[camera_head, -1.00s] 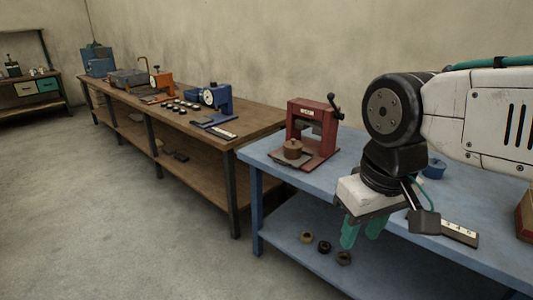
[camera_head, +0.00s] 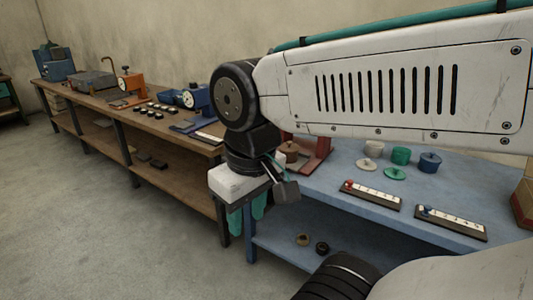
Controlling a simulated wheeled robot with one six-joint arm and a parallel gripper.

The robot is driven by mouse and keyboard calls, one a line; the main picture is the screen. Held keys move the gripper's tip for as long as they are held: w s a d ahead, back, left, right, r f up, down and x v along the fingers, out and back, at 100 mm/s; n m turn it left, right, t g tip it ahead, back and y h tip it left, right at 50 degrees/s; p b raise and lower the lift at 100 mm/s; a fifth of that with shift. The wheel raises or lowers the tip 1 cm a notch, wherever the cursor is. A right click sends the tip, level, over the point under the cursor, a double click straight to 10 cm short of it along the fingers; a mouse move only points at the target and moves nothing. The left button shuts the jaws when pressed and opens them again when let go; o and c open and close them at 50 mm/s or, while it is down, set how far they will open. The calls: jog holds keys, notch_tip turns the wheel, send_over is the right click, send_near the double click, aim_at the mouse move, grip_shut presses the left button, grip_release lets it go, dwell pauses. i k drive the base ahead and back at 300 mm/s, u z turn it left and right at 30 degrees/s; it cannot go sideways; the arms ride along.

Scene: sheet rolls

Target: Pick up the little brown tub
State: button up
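A little brown tub (camera_head: 290,149) with a lid sits on the base of the red press (camera_head: 318,158) at the left end of the blue table. My arm link covers the press's upper part and edges close to the tub in this view. My gripper (camera_head: 247,213) points down with its teal fingers apart, nothing visible between them. In the picture it hangs below and left of the tub, in front of the blue table's left end.
On the blue table (camera_head: 340,205) stand a green tub (camera_head: 401,155), a blue tub (camera_head: 429,162), a pale tub (camera_head: 374,149) and two number strips (camera_head: 370,195) (camera_head: 450,223). A brown bench (camera_head: 165,133) runs off left.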

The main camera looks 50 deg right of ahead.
aim_at(291, 158)
jog(key=z, duration=0.15)
jog(key=i, duration=0.6)
jog(key=z, duration=0.9)
jog(key=i, duration=0.55)
jog(key=z, duration=0.55)
